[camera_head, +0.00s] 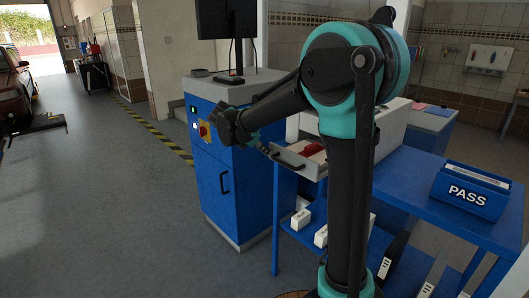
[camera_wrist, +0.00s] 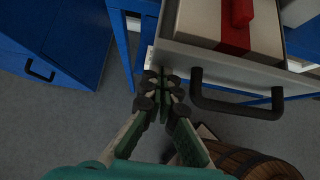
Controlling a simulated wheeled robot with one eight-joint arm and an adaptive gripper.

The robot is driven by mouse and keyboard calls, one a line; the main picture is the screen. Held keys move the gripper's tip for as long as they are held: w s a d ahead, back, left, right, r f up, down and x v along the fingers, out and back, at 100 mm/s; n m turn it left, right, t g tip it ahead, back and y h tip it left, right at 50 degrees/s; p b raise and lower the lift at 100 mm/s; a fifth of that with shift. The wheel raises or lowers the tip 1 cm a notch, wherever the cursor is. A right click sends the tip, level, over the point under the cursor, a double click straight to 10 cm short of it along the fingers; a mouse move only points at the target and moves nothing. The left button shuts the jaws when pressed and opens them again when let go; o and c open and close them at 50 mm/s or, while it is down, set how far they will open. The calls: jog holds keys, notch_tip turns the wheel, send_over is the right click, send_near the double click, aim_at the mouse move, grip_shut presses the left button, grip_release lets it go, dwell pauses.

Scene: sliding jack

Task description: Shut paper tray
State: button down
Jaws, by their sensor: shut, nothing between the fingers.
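The paper tray (camera_head: 309,163) is a light grey drawer in the white unit (camera_head: 395,122) on the blue table. It is pulled out, with a dark bar handle (camera_head: 288,157) on its front. A red object shows inside it. In the wrist view the tray front (camera_wrist: 219,59) is close ahead, with its black handle (camera_wrist: 238,106) right of my fingers. My gripper (camera_wrist: 161,83) is shut and empty, beside the handle near the tray front's left end. I cannot tell whether the fingertips touch the front. In the head view my gripper (camera_head: 268,148) is partly hidden by my arm.
A blue cabinet (camera_head: 222,185) with a monitor stands left of the tray. The blue table (camera_head: 425,185) carries a blue PASS bin (camera_head: 470,193), with white boxes on a lower shelf. A wooden barrel (camera_wrist: 250,163) is below my gripper. Open floor lies to the left.

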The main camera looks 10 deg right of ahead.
jog(key=shift+d, duration=0.1)
jog(key=w+d, duration=0.3)
jog(key=d, duration=0.1)
jog(key=w+d, duration=0.3)
jog(key=d, duration=0.2)
jog(key=w+d, duration=0.3)
jog(key=d, duration=0.1)
jog(key=shift+w+d, duration=0.15)
jog(key=shift+w, duration=0.25)
jog(key=shift+w+d, duration=0.2)
jog(key=shift+d, duration=0.05)
jog(key=shift+r, duration=0.1)
